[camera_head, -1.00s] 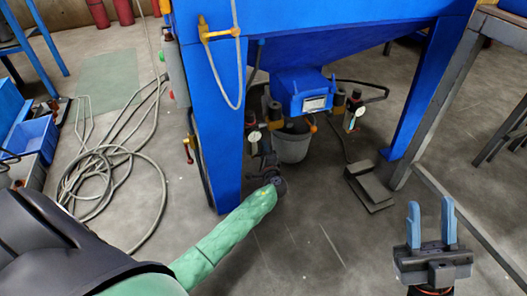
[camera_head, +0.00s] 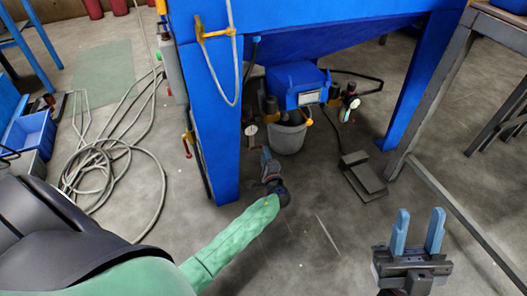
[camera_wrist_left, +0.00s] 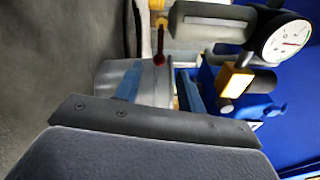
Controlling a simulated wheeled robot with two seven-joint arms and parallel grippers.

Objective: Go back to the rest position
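My left arm with its green sleeve reaches in from the left in the head view. Its gripper (camera_head: 268,160) is small there, beside the blue cabinet's front leg (camera_head: 215,150) and in front of the grey bucket (camera_head: 287,138). In the left wrist view, the blue fingers of this gripper (camera_wrist_left: 160,90) stand apart with nothing held between them. The bucket (camera_wrist_left: 152,78) shows behind them. My right gripper (camera_head: 418,232) is at the lower right in the head view, pointing up, its two blue fingers apart and empty.
A gauge (camera_wrist_left: 286,40) and a yellow-and-black fitting (camera_wrist_left: 236,78) are close to the left gripper. A foot pedal (camera_head: 362,176) lies on the floor. Coiled hose (camera_head: 105,175) and blue crates (camera_head: 30,135) are at left. A grey table frame (camera_head: 430,100) stands at right.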

